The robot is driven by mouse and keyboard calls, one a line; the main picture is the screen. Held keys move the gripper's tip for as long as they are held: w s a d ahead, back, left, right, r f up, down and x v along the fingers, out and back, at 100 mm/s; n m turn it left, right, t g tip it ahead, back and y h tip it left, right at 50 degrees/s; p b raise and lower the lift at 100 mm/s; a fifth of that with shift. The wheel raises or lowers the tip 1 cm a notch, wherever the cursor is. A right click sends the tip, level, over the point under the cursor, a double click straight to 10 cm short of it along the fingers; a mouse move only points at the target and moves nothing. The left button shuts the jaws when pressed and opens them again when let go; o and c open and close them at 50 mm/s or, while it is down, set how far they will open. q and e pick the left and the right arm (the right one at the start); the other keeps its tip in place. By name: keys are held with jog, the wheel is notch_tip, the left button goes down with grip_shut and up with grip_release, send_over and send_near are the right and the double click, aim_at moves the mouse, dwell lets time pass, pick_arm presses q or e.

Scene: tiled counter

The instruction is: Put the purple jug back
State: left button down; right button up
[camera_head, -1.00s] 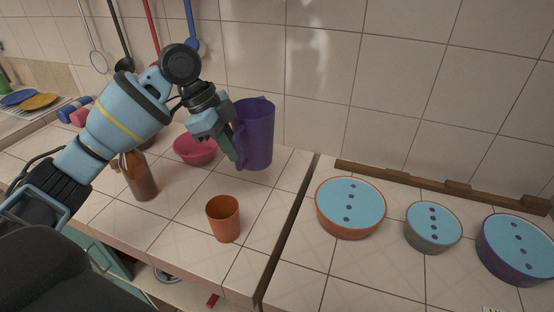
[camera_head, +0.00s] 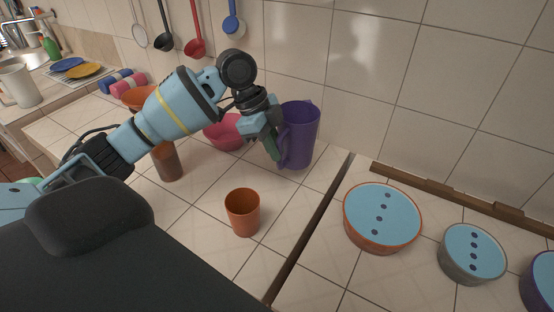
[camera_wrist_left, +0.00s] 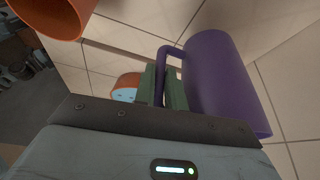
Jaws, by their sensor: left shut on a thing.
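The purple jug (camera_head: 301,135) is upright at the back of the left counter section, close to the tiled wall. I cannot tell whether its base touches the counter. My left gripper (camera_head: 276,147) is shut on the jug's handle, on its left side. In the left wrist view the jug (camera_wrist_left: 224,85) fills the right part, and its handle runs between the green fingers of my left gripper (camera_wrist_left: 163,88). My right gripper is not in view.
An orange cup (camera_head: 242,214) stands in front of the jug. An orange-rimmed lidded bowl (camera_head: 382,218) and a grey one (camera_head: 471,254) stand right of the counter seam.

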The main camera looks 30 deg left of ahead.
pick_arm(q)
jog(key=shift+f, duration=1.9)
jog(key=c, duration=1.5)
grip_release()
jog(key=shift+f, duration=0.1)
jog(key=shift+o, duration=0.2)
jog(key=v, duration=1.2)
